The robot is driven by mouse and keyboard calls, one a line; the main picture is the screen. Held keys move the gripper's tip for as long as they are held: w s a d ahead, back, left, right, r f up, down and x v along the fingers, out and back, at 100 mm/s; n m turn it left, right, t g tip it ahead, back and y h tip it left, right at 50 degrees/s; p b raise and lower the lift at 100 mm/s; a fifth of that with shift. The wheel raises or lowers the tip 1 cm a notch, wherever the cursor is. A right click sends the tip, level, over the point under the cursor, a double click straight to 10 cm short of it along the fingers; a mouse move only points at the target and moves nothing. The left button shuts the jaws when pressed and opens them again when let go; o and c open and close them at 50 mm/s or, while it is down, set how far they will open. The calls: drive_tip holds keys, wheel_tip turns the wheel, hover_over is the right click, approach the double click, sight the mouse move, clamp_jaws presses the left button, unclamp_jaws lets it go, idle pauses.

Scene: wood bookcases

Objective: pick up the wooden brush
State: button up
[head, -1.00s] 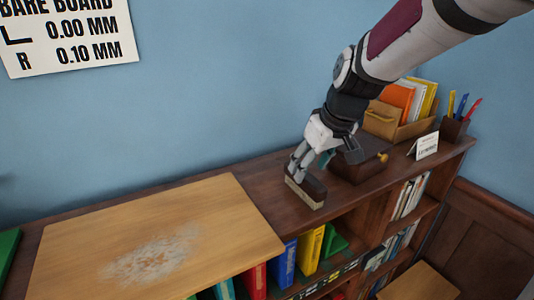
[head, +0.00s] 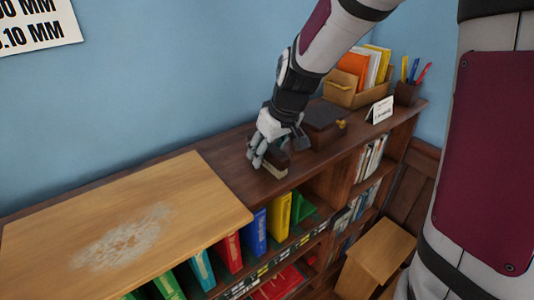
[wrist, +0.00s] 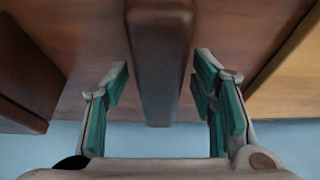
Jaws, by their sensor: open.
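The wooden brush (head: 274,164) stands on the dark bookcase top, with a dark wooden back above a pale bristle strip. In the wrist view the brush (wrist: 160,60) runs lengthwise between the two fingers. My gripper (head: 262,158) is over the brush in the head view and hides part of it. In the wrist view my gripper (wrist: 160,105) is open, with green-padded fingers on both sides of the brush and a gap at each side.
A light board (head: 180,205) with a pale dusty patch (head: 125,240) lies left of the brush. A dark box (head: 322,120) stands close on the right. Behind it are a file holder (head: 345,92), a white card (head: 381,110) and a pen cup (head: 407,92).

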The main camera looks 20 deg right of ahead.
drive_tip(key=shift+f, duration=0.25)
idle(0.3)
clamp_jaws()
drive_tip(key=shift+r, duration=0.1)
drive_tip(key=shift+r, duration=0.5)
drive_tip(key=v, duration=0.3)
drive_tip(key=shift+w+a+r+b, duration=0.1)
drive_tip(key=shift+w+a+b, duration=0.05)
drive_tip(key=shift+a+b, duration=0.2)
drive_tip(key=s+a+r, duration=0.1)
drive_tip(key=s+a, duration=0.2)
drive_tip(key=s, duration=1.2)
drive_tip(key=shift+r, duration=0.15)
